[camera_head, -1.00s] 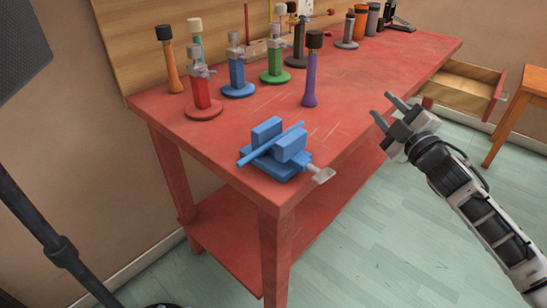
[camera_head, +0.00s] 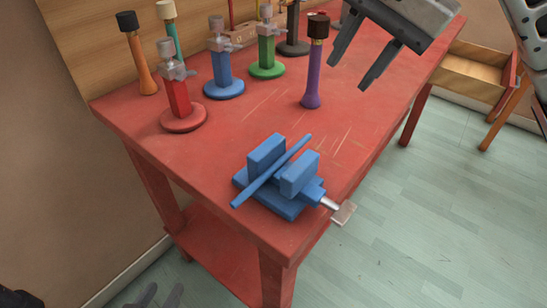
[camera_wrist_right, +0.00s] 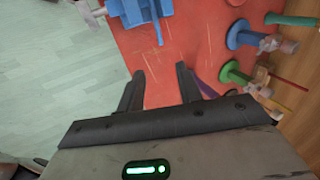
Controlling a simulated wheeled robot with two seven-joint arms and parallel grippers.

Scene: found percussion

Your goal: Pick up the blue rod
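The blue rod (camera_head: 250,190) lies slanted between the two jaws of a blue vise (camera_head: 270,205) at the near end of the red table. Both rod ends stick out past the jaws. My right gripper (camera_head: 353,75) is open and empty above the table's right side, up and to the right of the vise. In the right wrist view, its open fingers (camera_wrist_right: 160,75) show with nothing between them, and part of the vise (camera_wrist_right: 130,12) is at the top. My left gripper (camera_head: 158,297) is low at the bottom left, its two fingers apart, mostly cut off by the frame.
On the red table (camera_head: 225,130), red (camera_head: 178,100), blue (camera_head: 221,70) and green (camera_head: 266,50) clamp stands are behind the vise, with a purple handle (camera_head: 312,80) upright at right. An orange handle (camera_head: 142,65) stands at far left. An open drawer (camera_head: 470,75) is at right.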

